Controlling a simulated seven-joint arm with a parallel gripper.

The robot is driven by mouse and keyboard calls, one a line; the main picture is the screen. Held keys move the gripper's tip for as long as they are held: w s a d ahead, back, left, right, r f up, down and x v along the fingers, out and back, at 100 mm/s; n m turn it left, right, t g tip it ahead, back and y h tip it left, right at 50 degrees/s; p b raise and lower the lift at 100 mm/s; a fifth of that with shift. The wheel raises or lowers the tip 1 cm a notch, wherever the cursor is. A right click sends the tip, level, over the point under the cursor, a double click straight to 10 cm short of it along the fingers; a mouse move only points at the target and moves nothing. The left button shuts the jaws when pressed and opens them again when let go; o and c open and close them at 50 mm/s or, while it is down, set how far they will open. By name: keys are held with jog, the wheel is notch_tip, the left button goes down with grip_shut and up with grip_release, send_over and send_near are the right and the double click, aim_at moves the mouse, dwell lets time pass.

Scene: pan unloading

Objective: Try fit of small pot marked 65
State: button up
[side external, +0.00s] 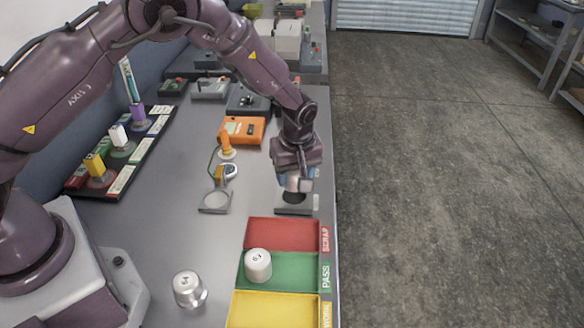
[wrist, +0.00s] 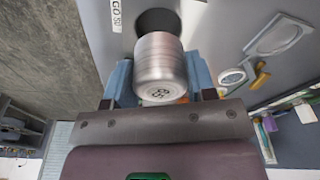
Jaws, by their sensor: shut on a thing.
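The small silver pot marked 65 (wrist: 160,68) is held between the blue fingers of my gripper (wrist: 160,82), which also shows in the side view (side external: 297,182). Its marked end faces the wrist camera. In the side view the plate (side external: 294,210) lies near the bench's right edge, directly below my gripper. Part of the hole shows beyond the pot. I cannot tell whether the pot's end is in the hole or just above it.
Red scrap (side external: 285,233), green pass (side external: 285,283) and yellow (side external: 272,312) trays line the bench's front right. A white pot (side external: 258,265) sits in the green tray; a silver pot (side external: 188,289) stands left of it. A ring gauge (side external: 215,203) lies left of my gripper.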

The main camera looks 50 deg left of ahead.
aim_at(294, 187)
jog(key=shift+f, duration=1.4)
jog(key=shift+f, duration=0.7)
dwell(0.6)
dwell(0.4)
jog(key=o, duration=1)
jog(key=shift+o, duration=0.2)
jog(key=r, duration=0.4)
jog(key=d+r, duration=0.1)
jog(key=r, duration=0.7)
jog(key=shift+s+d+r, duration=0.4)
